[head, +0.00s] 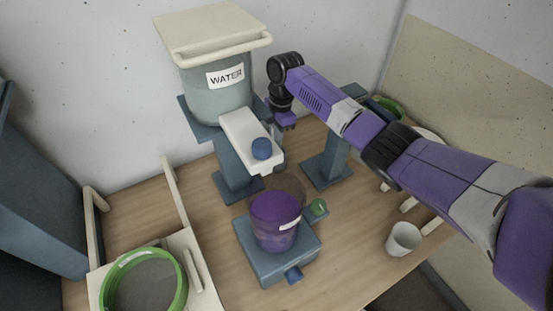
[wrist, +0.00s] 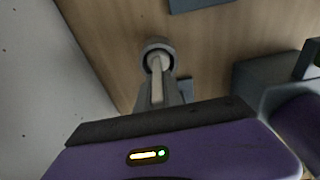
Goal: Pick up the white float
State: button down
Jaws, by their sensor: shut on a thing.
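My gripper (head: 284,122) is beside the front of the WATER bucket, just behind the white tap arm (head: 243,130). In the wrist view my gripper (wrist: 158,88) is shut on a pale, narrow thing with a round grey end, which I take to be the white float (wrist: 157,62). The float hangs beyond the fingers, above the wooden table. In the head view the tap arm and my gripper hide most of it, so its full shape cannot be told.
The WATER bucket (head: 222,95) stands on a blue-grey stand. A bucket of purple glaze (head: 274,230) sits on a blue-grey base below the tap arm. A white cup (head: 403,239) is at right, and a green-rimmed sieve (head: 145,284) at lower left.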

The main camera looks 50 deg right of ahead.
dwell(0.4)
notch_tip(320, 180, up, 18)
jog(key=shift+b, duration=0.45)
jog(key=shift+d, duration=0.1)
dwell(1.2)
